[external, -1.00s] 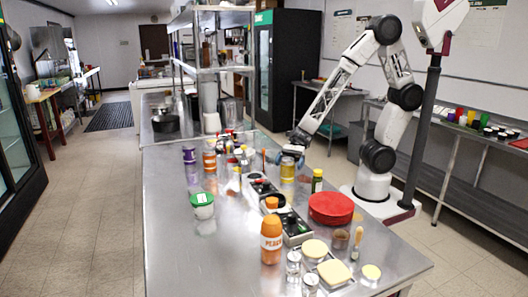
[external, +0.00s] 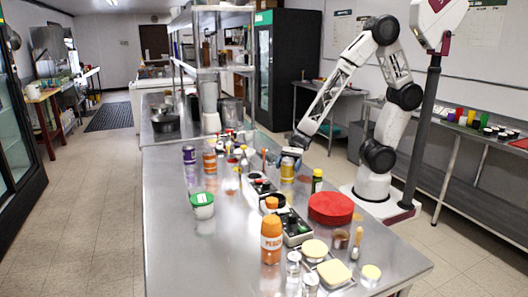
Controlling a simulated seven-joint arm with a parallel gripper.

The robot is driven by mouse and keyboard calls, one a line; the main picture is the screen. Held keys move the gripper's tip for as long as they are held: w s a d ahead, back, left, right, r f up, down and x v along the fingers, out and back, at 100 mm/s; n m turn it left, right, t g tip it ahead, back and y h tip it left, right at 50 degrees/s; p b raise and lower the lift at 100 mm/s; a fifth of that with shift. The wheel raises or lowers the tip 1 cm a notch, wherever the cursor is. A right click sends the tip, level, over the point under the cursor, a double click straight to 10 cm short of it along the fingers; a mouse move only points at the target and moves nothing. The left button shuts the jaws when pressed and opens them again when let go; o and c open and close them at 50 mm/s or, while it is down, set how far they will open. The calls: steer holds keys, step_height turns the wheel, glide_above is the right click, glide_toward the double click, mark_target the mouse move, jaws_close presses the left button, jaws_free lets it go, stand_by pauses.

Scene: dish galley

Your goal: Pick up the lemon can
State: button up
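A yellow can (external: 288,172), which looks like the lemon can, stands upright on the steel table, right of the middle row of items. Its label is too small to read. My gripper (external: 290,153) is at the top of this can, coming down from the upper right. The fingers overlap the can's upper edge in this view. They are too small and blurred to show whether they are open, shut or touching the can.
A red round container (external: 331,208) is nearer the camera.

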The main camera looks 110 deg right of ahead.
mark_target(288, 160)
steer(key=c, duration=0.8)
steer(key=shift+r, duration=0.2)
steer(key=shift+r, duration=0.5)
steer(key=shift+s+r, duration=0.2)
steer(key=shift+r, duration=0.4)
steer(key=shift+s+r, duration=0.2)
steer(key=shift+r, duration=0.35)
steer(key=s, duration=0.5)
steer(key=s+r, duration=0.1)
steer(key=s, duration=0.9)
steer(key=shift+s+a+r, duration=0.1)
steer(key=shift+a+r, duration=0.05)
steer(key=shift+r, duration=0.05)
